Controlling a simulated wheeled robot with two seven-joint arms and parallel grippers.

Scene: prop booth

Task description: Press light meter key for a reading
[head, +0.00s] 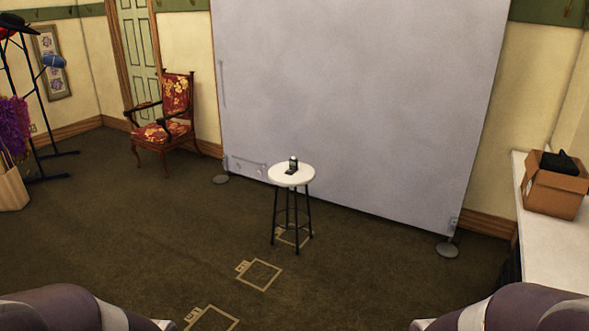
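A small dark device, which looks like the light meter (292,167), stands on a round white stool top (279,176) near the middle of the head view. It has a pale rounded top; its key is too small to make out. The stool has dark legs and stands on the carpet in front of a large grey panel. Parts of my two arms show at the bottom left and bottom right corners, well short of the stool. Neither gripper is in view.
Taped squares (259,274) mark the open carpet before the stool. The grey panel (360,90) stands behind it on round feet. A red floral armchair (163,120) is at back left, a coat rack (45,110) far left. A white counter (540,240) with a cardboard box (556,194) is at right.

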